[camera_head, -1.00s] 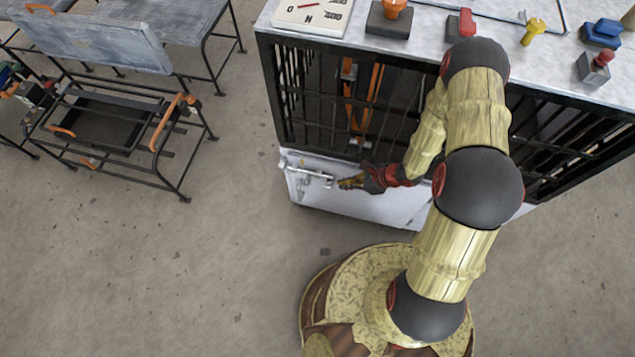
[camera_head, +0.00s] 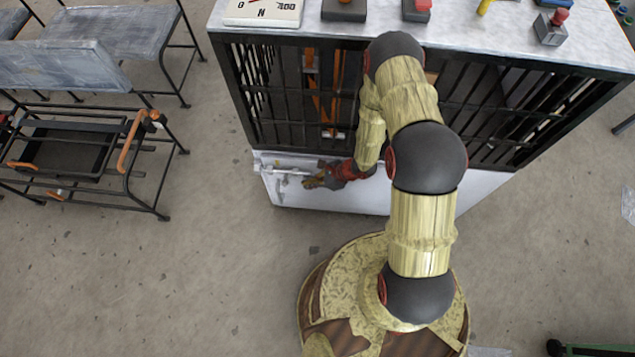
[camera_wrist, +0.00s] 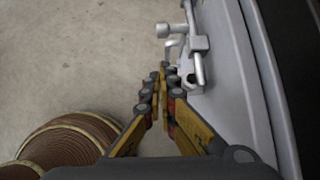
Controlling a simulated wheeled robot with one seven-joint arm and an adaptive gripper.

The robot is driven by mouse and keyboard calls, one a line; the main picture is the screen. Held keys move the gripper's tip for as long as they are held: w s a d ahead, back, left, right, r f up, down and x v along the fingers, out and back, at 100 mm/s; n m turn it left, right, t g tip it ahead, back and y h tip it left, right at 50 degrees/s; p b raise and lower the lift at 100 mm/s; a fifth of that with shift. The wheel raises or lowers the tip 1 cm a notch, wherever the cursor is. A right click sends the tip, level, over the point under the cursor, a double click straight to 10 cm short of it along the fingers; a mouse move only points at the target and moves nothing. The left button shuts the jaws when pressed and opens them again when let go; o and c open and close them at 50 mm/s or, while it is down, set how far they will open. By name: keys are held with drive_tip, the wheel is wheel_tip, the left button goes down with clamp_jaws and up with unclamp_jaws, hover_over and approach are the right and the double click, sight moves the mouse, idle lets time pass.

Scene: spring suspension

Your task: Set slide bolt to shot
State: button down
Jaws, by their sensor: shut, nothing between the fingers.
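The slide bolt (camera_head: 283,171) is a silvery metal rod with brackets on the upper left of the cabinet's pale front panel (camera_head: 350,197). In the wrist view the bolt (camera_wrist: 198,62) runs along the panel, with a bent handle sticking out to the left. My gripper (camera_head: 308,183) is at the bolt's right end in the head view. In the wrist view my gripper (camera_wrist: 165,72) has its fingertips together and empty, just short of the bent handle. I cannot tell whether they touch it. My fingers hide part of the bolt's near end.
Black bars (camera_head: 300,95) cover the cabinet front above the panel. Its pale top (camera_head: 385,28) carries a dial board (camera_head: 263,12) and several coloured knobs and switches. A black metal frame (camera_head: 90,160) stands at the left. The floor (camera_head: 190,270) in front is clear.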

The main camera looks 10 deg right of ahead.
sight(286, 184)
drive_tip(key=shift+w+a+f+b, duration=0.2)
drive_tip(key=shift+w+a+f, duration=0.1)
drive_tip(key=shift+a, duration=0.45)
drive_tip(key=shift+w+a+f+b, duration=0.15)
drive_tip(key=shift+w+a+f, duration=0.15)
drive_tip(key=shift+a, duration=0.45)
drive_tip(key=shift+w+a+f+b, duration=0.25)
drive_tip(key=shift+w+a, duration=0.1)
drive_tip(key=shift+a, duration=0.4)
drive_tip(key=a, duration=0.2)
drive_tip(key=w+a, duration=0.1)
drive_tip(key=shift+w+a+b, duration=0.15)
drive_tip(key=shift+a+b, duration=0.25)
drive_tip(key=shift+d, duration=0.1)
